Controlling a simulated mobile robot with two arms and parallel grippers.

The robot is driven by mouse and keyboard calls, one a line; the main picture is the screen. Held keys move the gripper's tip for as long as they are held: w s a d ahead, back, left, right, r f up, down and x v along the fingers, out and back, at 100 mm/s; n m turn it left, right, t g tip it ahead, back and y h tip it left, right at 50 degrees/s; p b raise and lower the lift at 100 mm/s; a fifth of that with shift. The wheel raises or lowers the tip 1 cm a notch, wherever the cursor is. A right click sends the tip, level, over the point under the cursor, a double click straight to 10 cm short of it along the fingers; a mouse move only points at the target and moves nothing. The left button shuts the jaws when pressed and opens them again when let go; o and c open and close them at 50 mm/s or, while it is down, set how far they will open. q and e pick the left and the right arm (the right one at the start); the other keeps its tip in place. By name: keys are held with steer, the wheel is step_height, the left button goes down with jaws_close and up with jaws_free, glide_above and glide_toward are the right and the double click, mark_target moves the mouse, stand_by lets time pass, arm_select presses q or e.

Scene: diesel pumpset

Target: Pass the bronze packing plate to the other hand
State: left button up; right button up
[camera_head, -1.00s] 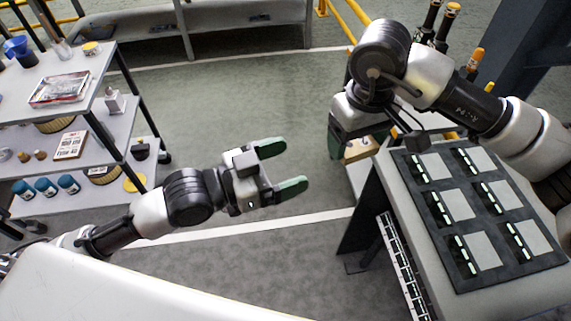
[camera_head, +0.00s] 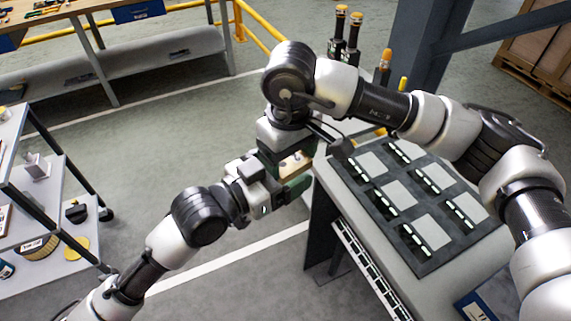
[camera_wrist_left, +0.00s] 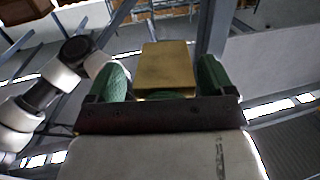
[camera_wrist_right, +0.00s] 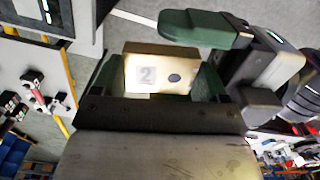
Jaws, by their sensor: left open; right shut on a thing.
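The bronze packing plate (camera_head: 293,166) is a small brass-coloured block held in my right gripper (camera_head: 285,158), left of the machine table. In the right wrist view the plate (camera_wrist_right: 158,72) shows a face with a "2" label and a dark round spot, between the green fingers. My left gripper (camera_head: 275,180) is open at the plate, its green fingers partly hidden in the head view. In the left wrist view the plate (camera_wrist_left: 166,66) stands between my left gripper's two green fingers (camera_wrist_left: 165,80), with a gap visible at the right finger.
A grey table (camera_head: 330,205) with a dark panel (camera_head: 420,255) of several pale squares stands right of the grippers. Bottles with orange caps (camera_head: 346,35) stand behind it. A shelf rack (camera_head: 45,185) is at the left. The floor between is clear.

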arm_select(q)
steer(key=shift+w+d, duration=0.1)
steer(key=shift+d, duration=0.05)
steer(key=shift+c, duration=0.2)
arm_select(e)
steer(key=shift+r, duration=0.1)
arm_select(q)
steer(key=c, duration=1.2)
steer(key=shift+r, duration=0.15)
steer(key=shift+c, duration=0.8)
arm_select(e)
steer(key=o, duration=1.1)
steer(key=shift+o, duration=1.2)
arm_select(q)
steer(key=shift+d, duration=0.1)
arm_select(e)
steer(key=shift+a, duration=0.1)
steer(key=shift+s+a, duration=0.1)
steer(key=shift+s, duration=0.05)
